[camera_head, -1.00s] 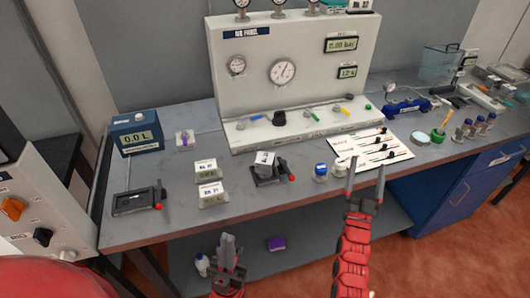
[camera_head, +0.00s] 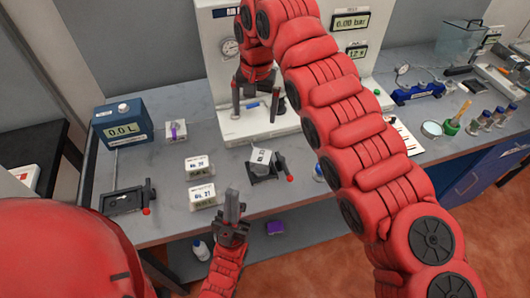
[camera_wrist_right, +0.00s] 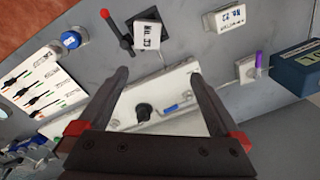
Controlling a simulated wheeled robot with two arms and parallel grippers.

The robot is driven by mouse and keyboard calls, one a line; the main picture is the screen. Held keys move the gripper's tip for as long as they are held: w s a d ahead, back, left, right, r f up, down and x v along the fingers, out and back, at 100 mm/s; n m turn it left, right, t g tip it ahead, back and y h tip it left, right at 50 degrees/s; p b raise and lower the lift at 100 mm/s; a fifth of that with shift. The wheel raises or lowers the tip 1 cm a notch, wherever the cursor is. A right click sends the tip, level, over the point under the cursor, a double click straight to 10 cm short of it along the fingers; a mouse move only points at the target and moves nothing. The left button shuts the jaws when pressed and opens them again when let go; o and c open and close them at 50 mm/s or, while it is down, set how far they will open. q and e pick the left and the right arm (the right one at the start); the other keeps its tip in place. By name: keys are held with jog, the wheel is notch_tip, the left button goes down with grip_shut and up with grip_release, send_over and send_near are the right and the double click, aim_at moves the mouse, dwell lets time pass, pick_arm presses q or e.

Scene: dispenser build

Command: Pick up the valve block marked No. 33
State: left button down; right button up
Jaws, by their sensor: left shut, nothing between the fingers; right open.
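The valve block whose label reads like No. 33 (camera_wrist_right: 147,36) sits at a black clamp with a red-tipped lever in the right wrist view. In the head view this white-topped block (camera_head: 261,157) sits on the clamp, its label too small to read. My right gripper (camera_head: 255,108) is open and empty, above the panel's front ledge, behind the block. In the right wrist view my right gripper's fingers (camera_wrist_right: 158,76) spread over the ledge, the block beyond them. My left gripper (camera_head: 231,205) is shut and empty at the table's front edge.
Two other labelled blocks stand left of the clamp, one behind (camera_head: 199,167) and one in front (camera_head: 203,195). A blue meter box (camera_head: 124,128) and a black fixture (camera_head: 125,201) are farther left. The gauge panel (camera_head: 215,60) rises behind. My right arm hides much of the right side.

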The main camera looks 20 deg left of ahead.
jog(key=s+d, duration=0.1)
jog(key=p, duration=0.4)
send_over(261, 156)
jog(key=shift+h, duration=0.4)
jog(key=f, duration=1.1)
jog(key=shift+a, duration=0.3)
jog(key=f+p, duration=0.2)
jog(key=f, duration=0.1)
jog(key=f+p, duration=0.1)
jog(key=shift+d+f, duration=0.25)
jog(key=shift+d, duration=0.1)
jog(key=shift+f, duration=0.35)
jog(key=shift+w, duration=0.1)
grip_shut()
